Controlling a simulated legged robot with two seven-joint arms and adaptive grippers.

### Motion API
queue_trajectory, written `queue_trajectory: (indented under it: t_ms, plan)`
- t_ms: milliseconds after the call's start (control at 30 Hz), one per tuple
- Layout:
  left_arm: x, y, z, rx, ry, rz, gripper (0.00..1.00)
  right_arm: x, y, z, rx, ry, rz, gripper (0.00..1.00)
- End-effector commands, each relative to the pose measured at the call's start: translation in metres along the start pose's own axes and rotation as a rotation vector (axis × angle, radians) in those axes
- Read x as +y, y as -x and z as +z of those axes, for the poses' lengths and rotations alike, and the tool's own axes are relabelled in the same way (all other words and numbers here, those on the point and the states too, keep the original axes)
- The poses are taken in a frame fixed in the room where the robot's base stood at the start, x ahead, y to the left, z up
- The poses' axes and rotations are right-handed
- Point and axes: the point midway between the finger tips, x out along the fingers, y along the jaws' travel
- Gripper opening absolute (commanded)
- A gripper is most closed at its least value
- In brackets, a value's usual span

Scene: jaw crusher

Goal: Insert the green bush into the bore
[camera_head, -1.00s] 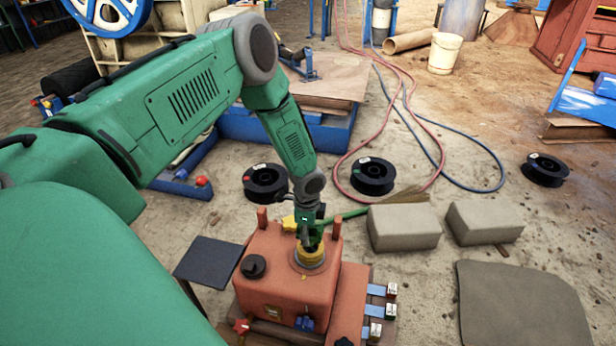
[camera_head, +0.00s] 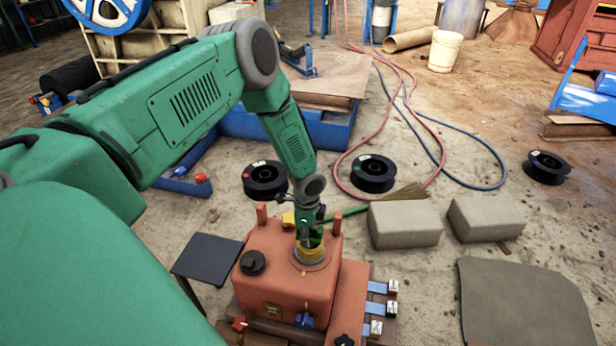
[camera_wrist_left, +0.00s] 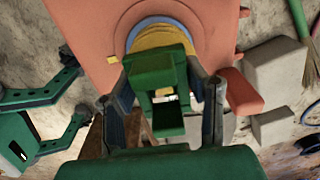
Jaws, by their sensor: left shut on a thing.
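The orange-red housing (camera_head: 280,275) stands low in the middle of the head view. A yellow ring (camera_head: 310,254) sits on its top, at the bore; the ring shows in the wrist view too (camera_wrist_left: 158,39). My left gripper (camera_head: 309,240) points down over the ring. Its fingers are shut on the green bush (camera_wrist_left: 160,62), whose far end meets the ring in the wrist view. The bore is hidden, so I cannot tell how deep the bush sits. My right gripper (camera_wrist_left: 76,100) is at the left of the wrist view, empty, fingers spread.
Two upright lugs, one of them here (camera_head: 335,222), rise from the housing's far side. A black knob (camera_head: 252,262) is on its top. A dark plate (camera_head: 208,258) stands left. Grey blocks (camera_head: 404,224) and a broom (camera_head: 405,192) lie right. Hoses and black spools (camera_head: 373,173) lie behind.

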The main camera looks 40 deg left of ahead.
Motion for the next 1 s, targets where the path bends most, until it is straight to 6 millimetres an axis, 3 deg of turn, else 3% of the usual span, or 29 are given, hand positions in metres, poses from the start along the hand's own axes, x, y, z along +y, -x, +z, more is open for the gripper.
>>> queue_trajectory:
  t_ms: [700,733,767,1000]
  plan:
    - [0.000,-0.019,0.000,0.000,0.000,0.000,0.02,0.000,-0.015,0.001,0.000,0.000,0.000,0.40]
    - [0.000,-0.018,0.000,0.000,0.000,0.000,0.51,0.000,-0.014,0.001,0.000,0.000,0.000,0.40]
    - [0.000,-0.018,0.000,0.000,0.000,0.000,0.62,0.000,-0.013,0.001,0.000,0.000,0.000,0.40]
    - [0.000,-0.018,0.000,0.000,0.000,0.001,0.65,0.000,-0.013,0.001,0.000,0.000,0.000,0.40]
